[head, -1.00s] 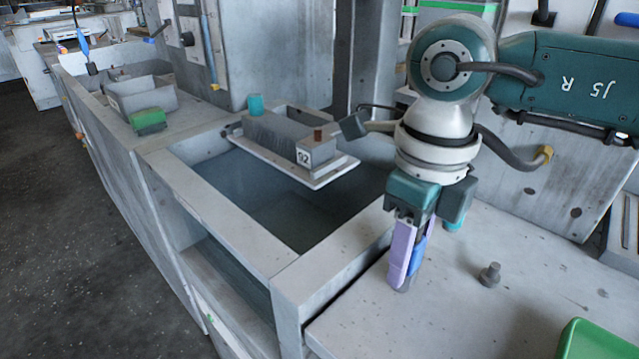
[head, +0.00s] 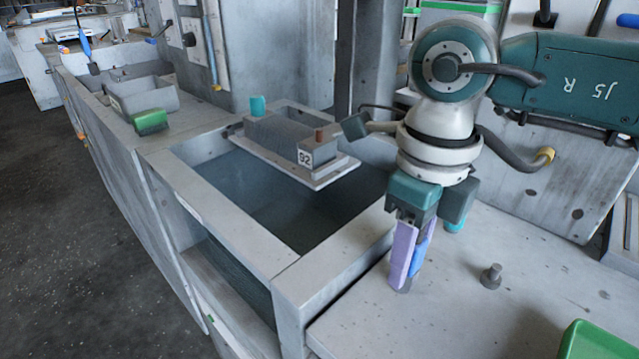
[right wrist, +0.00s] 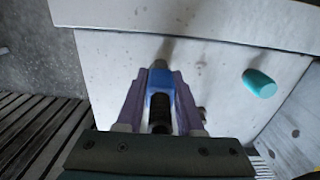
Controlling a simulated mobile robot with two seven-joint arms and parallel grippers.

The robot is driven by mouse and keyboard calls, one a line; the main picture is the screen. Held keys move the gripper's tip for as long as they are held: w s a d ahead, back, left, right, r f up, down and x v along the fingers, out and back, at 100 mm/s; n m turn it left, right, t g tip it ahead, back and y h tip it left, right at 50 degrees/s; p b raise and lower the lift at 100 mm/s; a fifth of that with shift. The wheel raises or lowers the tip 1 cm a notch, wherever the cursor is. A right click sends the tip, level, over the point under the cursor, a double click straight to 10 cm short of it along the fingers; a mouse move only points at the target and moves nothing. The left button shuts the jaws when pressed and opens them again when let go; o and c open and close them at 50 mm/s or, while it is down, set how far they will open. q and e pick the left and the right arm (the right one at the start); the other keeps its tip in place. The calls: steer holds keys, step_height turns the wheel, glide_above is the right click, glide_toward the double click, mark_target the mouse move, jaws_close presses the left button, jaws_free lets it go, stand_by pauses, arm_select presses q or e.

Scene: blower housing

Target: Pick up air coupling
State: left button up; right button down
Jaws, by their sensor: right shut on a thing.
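My right gripper (head: 407,262) points down over the light grey bench top (head: 450,315). Its purple fingers are shut on a blue piece, which I take to be the air coupling (head: 421,252). In the right wrist view the coupling (right wrist: 160,82) sits between the fingertips (right wrist: 160,90), with a grey tip beyond it and a dark ribbed part behind it. The grey tip is close to the bench top; I cannot tell whether it touches. My left gripper does not show.
A grey fitting (head: 491,276) stands on the bench. A teal cylinder (right wrist: 259,83) is beside the gripper. A grey-walled basin (head: 225,241) is at left, with a grey box marked 92 (head: 285,135) over it. A green bin (head: 598,340) is at lower right.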

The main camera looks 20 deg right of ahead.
step_height(320, 180, up, 20)
steer(key=p, duration=0.1)
stand_by(0.4)
